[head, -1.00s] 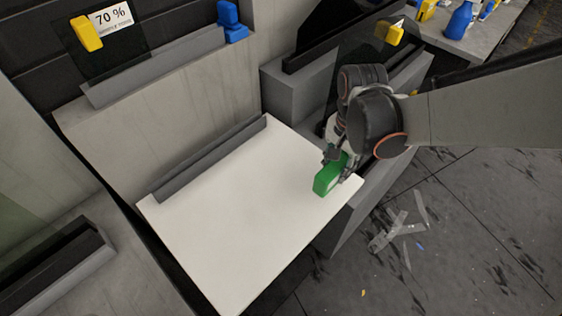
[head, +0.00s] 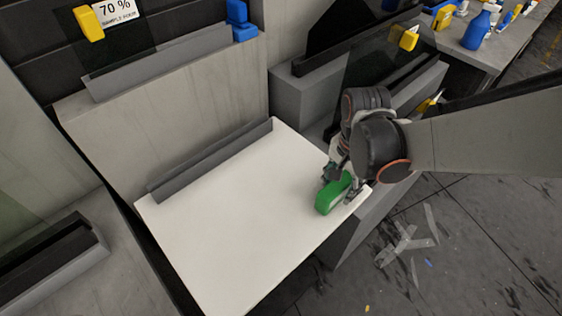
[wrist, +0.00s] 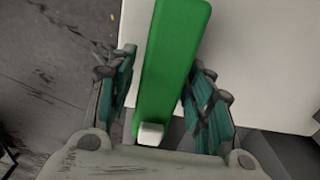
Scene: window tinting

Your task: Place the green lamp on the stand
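The green lamp (head: 330,197) is a long block with rounded ends, over the right corner of the white-topped table (head: 235,215). My gripper (head: 345,187) has its fingers on either side of the lamp, apparently shut on it. In the wrist view the lamp (wrist: 172,65) runs lengthwise between the teal pads of my gripper (wrist: 164,58), a little tilted, with a small white part at its near end. The right pad looks against it; a thin gap shows at the left. I cannot tell whether the lamp touches the tabletop. No separate stand is clearly seen.
A grey ledge (head: 212,160) runs along the table's back. A blue bottle (head: 477,30) stands on the far right counter. The white tabletop is otherwise clear.

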